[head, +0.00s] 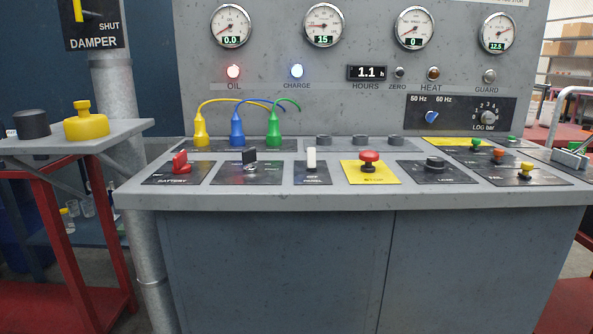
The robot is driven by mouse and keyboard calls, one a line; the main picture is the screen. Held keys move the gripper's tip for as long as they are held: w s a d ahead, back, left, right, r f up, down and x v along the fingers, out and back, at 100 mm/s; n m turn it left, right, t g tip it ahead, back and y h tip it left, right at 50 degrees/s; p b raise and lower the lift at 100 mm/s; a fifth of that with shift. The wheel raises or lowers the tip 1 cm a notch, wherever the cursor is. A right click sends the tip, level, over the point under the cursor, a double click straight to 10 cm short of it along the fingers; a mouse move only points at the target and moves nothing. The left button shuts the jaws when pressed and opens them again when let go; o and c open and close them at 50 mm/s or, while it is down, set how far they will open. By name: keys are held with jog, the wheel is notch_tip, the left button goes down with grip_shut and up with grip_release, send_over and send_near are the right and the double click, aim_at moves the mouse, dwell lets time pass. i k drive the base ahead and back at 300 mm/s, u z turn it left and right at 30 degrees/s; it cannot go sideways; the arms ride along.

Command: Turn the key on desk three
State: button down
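A grey control desk (330,196) with an upright gauge panel stands in front of me in the head view. No readable number marks it as desk three. A black key-like switch (249,157) stands upright from a silver base on a black plate, left of the desk's middle. The labels on its plate are too small to read. A red battery switch (181,161) sits to its left and a white rocker (312,158) to its right. My gripper is not in view.
Yellow, blue and green plugs (237,130) with looping cables stand behind the switch. A red mushroom button (369,160) on a yellow plate sits to the right. A grey pipe (122,150) and a red-legged stand (70,240) are at the left. The desk's front edge is clear.

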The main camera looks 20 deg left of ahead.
aim_at(250, 156)
jog(key=z, duration=1.5)
jog(key=i, duration=0.5)
jog(key=u, duration=2.5)
